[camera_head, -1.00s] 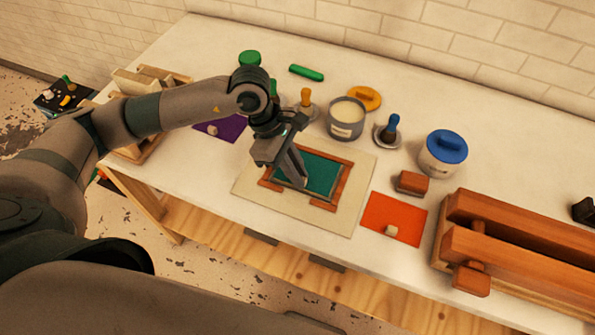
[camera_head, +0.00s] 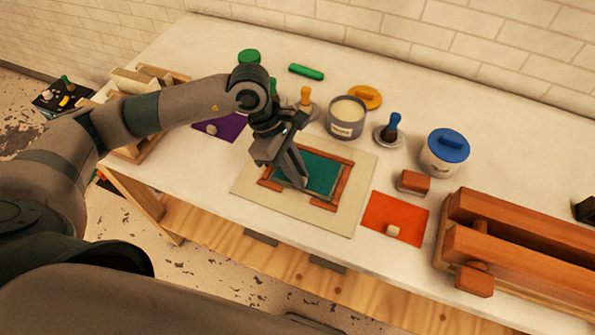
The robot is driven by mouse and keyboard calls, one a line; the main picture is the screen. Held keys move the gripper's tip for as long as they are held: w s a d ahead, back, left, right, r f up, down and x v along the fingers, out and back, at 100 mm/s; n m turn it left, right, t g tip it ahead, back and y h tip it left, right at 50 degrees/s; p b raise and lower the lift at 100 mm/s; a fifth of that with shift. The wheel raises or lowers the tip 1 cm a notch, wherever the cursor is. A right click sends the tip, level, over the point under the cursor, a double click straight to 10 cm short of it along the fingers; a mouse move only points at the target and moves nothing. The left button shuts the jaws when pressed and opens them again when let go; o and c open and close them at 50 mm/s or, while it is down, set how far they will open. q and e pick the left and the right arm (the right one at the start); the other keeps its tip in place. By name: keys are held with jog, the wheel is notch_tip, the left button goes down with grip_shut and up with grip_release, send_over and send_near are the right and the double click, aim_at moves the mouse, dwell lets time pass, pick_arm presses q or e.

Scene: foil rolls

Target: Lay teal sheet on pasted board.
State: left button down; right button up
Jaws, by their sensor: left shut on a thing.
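The teal sheet (camera_head: 324,172) lies within a brown wooden corner frame (camera_head: 335,191) on a cream mat (camera_head: 347,217). A thin dark edge shows around it; I cannot tell how much of the pasted board is underneath, as the sheet covers it. My left gripper (camera_head: 301,181) reaches down over the left part of the sheet. It is shut on a small pale knob at the sheet, which the fingers mostly hide. I cannot tell whether the sheet is flat on the board or just above it. My right gripper is not in view.
A purple sheet (camera_head: 229,127) lies left, an orange sheet (camera_head: 394,218) right, each with a pale knob. Behind stand an open paste tub (camera_head: 346,118), a blue-lidded tub (camera_head: 444,154) and brushes (camera_head: 390,130). A wooden press (camera_head: 520,255) fills the right.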

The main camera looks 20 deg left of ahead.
pick_arm(q)
jog(key=shift+b, duration=0.55)
dwell(0.6)
dwell(0.4)
jog(key=c, duration=1.4)
grip_release()
jog(key=shift+r, duration=0.1)
jog(key=shift+r+p, duration=1.15)
jog(key=shift+r, duration=2.2)
jog(key=shift+s+f, duration=0.1)
jog(key=shift+s, duration=0.05)
